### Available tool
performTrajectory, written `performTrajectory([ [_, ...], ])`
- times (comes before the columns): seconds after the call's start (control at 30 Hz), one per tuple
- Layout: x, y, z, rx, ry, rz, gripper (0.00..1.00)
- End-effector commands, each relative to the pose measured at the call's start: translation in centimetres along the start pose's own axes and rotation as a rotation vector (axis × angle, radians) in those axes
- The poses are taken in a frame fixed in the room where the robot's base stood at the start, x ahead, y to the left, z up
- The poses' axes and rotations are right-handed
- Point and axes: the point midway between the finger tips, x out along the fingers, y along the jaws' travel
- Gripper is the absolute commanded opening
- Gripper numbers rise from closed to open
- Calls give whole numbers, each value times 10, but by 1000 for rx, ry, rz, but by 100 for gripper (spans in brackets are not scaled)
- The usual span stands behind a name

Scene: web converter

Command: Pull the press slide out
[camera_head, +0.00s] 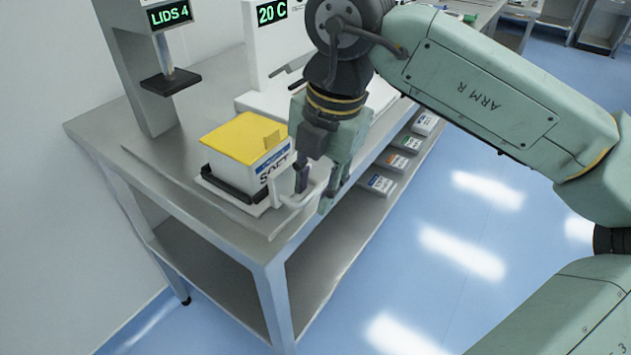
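The press slide (212,181) is a pale plate on the left end of the steel bench, in front of the press with the "LIDS 4" display (152,75). On it, a white box with a yellow top (240,138) sits in a dark holder (228,185). A white handle (292,203) stands at the slide's near right end. My gripper (316,192) points down at the handle, its two fingers visibly apart, one close to the handle's bar. Whether the fingers touch the bar is hard to tell.
A white unit with a "20 C" display (272,14) stands behind on the bench (140,170), partly hidden by my arm. The blue floor (440,290) to the right of the bench is clear.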

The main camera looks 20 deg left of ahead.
Motion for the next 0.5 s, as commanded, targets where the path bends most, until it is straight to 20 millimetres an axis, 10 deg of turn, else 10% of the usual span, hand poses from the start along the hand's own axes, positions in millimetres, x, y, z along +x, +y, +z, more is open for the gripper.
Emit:
performTrajectory([
  [0.5,-36,0,1,4,-4,2,30],
])
